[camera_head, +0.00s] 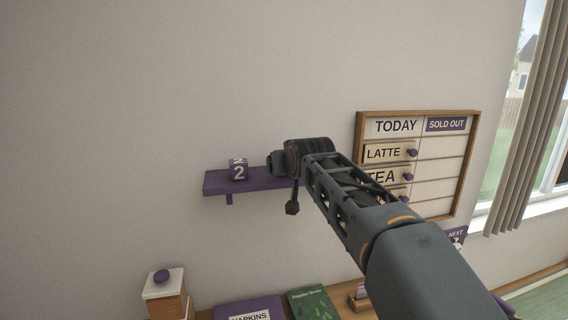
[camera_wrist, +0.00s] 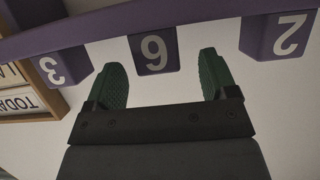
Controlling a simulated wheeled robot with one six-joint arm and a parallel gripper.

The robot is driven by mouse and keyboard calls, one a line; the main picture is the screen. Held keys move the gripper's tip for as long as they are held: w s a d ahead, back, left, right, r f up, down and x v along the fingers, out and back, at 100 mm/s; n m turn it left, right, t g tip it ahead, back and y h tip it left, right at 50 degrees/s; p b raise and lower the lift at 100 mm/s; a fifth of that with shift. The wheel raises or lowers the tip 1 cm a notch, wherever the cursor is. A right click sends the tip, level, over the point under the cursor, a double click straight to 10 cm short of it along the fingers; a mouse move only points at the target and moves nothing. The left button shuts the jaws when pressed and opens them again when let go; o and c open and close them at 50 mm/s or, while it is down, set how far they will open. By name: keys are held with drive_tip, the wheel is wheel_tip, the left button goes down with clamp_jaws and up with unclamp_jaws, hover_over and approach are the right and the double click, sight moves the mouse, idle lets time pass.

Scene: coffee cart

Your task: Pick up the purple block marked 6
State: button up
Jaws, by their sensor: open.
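The purple block marked 6 (camera_wrist: 153,50) is at the top middle of the wrist view, its number upside down, at the purple shelf (camera_wrist: 110,26). My gripper (camera_wrist: 163,62) is open, with a green-padded finger to each side of this block. The block appears between or just beyond the fingertips; I cannot tell how deep it sits, and no contact is clear. In the head view my wrist (camera_head: 305,155) covers the right part of the shelf (camera_head: 215,184) and hides this block.
A purple block marked 2 (camera_wrist: 277,36) and one marked 3 (camera_wrist: 62,66) flank it; the 2 block (camera_head: 239,170) also shows in the head view. A menu board (camera_head: 435,158) hangs to the right. Below are a napkin box (camera_head: 250,309), a green book (camera_head: 314,302) and a lidded canister (camera_head: 165,290).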

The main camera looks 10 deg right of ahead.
drive_tip(key=shift+p+x, duration=0.95)
drive_tip(key=shift+x, duration=1.3)
drive_tip(key=shift+d+r, duration=0.1)
drive_tip(key=shift+d, duration=0.05)
drive_tip(key=shift+c, duration=0.3)
drive_tip(key=c, duration=0.9)
drive_tip(key=shift+c, duration=0.2)
